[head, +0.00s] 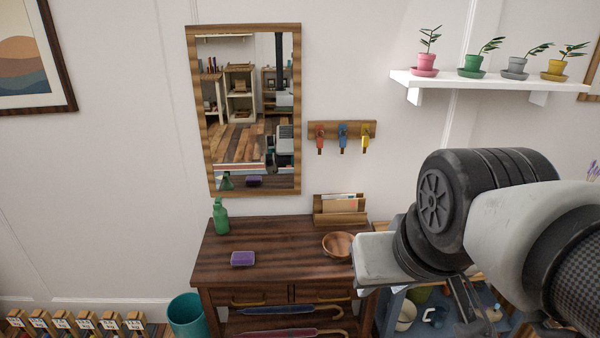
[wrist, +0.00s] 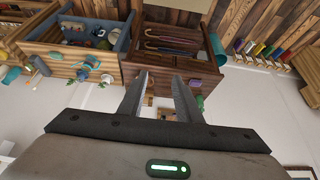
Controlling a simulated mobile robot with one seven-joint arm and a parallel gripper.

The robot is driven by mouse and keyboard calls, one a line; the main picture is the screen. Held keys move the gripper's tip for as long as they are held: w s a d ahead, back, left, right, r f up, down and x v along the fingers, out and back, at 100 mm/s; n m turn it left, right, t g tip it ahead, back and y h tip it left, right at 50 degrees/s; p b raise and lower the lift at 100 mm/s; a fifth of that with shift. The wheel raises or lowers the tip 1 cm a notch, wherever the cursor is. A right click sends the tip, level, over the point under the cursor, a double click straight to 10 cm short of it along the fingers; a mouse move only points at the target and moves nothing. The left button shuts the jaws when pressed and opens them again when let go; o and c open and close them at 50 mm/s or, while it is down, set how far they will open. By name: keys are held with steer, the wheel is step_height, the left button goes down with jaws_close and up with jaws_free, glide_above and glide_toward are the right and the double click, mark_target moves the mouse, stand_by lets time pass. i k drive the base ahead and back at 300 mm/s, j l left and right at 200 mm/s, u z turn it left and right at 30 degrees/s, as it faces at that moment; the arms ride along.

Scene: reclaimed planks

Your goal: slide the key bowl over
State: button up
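The key bowl (head: 338,245), a round brown wooden bowl, sits on the right part of the dark plank table (head: 290,235), in front of the letter holder. It looks upright, and its inside looks empty from here. My gripper (wrist: 162,92) is open, with a gap between its two dark fingers and nothing seen held. In the head view my wrist is just right of the bowl, near the table's right edge; I cannot tell whether it touches anything. I cannot make out the bowl in the wrist view, where the fingers may hide it.
A letter holder (head: 340,208) is at the back right. The table's middle is clear. A mirror frame (head: 204,130) and key rack (head: 315,130) hang above.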

mark_target(336, 244)
steer(key=i+l, duration=0.15)
steer(key=i, duration=0.45)
steer(key=i+l, duration=0.15)
steer(key=i, duration=0.5)
